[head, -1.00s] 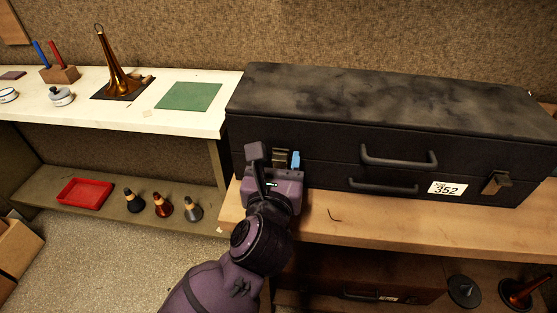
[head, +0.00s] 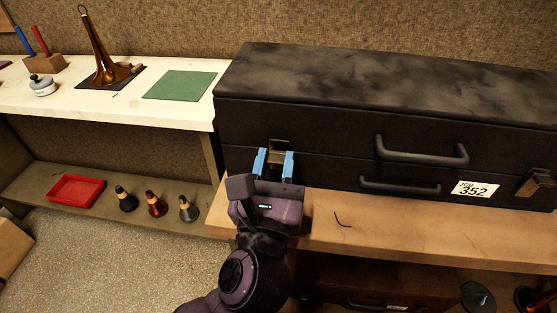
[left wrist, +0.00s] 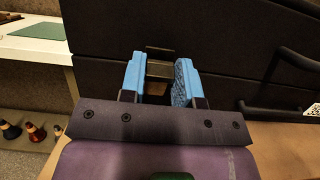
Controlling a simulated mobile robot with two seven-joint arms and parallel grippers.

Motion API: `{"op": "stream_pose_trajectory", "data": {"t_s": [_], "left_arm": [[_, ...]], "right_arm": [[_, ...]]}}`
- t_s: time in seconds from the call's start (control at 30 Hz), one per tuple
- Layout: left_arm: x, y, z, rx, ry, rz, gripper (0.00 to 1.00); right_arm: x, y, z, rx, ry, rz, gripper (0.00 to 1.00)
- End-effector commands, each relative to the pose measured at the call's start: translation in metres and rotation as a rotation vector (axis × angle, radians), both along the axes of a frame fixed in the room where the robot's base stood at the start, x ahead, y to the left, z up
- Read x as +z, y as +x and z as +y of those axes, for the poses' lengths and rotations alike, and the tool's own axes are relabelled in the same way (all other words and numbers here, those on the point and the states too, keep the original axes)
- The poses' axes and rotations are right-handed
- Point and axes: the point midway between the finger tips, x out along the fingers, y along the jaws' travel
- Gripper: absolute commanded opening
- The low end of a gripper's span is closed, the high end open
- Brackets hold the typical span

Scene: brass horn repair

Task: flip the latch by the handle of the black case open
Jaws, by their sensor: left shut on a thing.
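The black case (head: 340,130) lies on the wooden bench with its front facing me. Its left latch (head: 277,156), a dull brass piece, is at the left of the front, and it also shows in the left wrist view (left wrist: 159,67). My left gripper (head: 274,164) has its two blue fingers on either side of this latch and is shut on it; the fingers also show in the left wrist view (left wrist: 160,80). The latch's lower part is partly hidden by the gripper. A second latch (head: 535,184) is at the right. Two dark handles, upper (head: 425,154) and lower (head: 400,188), are between them.
A white label reading 352 (head: 475,190) is on the case front. At left, a white shelf holds a green mat (head: 180,85) and a brass horn bell (head: 100,60). A red tray (head: 76,190) is below.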

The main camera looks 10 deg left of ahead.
Motion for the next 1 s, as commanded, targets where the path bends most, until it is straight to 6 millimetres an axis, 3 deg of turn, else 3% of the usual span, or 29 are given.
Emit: {"op": "stream_pose_trajectory", "data": {"t_s": [0.03, 0.2, 0.4, 0.77, 1.0], "left_arm": [[-0.009, 0.0, 0.0, 0.0, -0.003, -0.009, 0.06], [-0.011, -0.002, 0.0, 0.0, -0.002, -0.077, 0.06], [-0.014, -0.004, 0.0, -0.002, -0.003, -0.149, 0.06], [-0.009, -0.008, 0.0, -0.001, 0.0, -0.233, 0.06], [-0.007, -0.009, 0.0, -0.001, 0.0, -0.237, 0.06]], "right_arm": [[-0.012, -0.005, -0.001, -0.001, -0.001, 0.023, 0.43], [-0.03, -0.011, -0.001, 0.001, -0.005, 0.057, 0.43], [-0.042, -0.009, 0.002, 0.025, -0.02, 0.063, 0.43], [-0.033, 0.008, 0.008, 0.071, -0.053, 0.005, 0.43], [-0.031, 0.008, 0.008, 0.074, -0.055, -0.001, 0.43]]}}
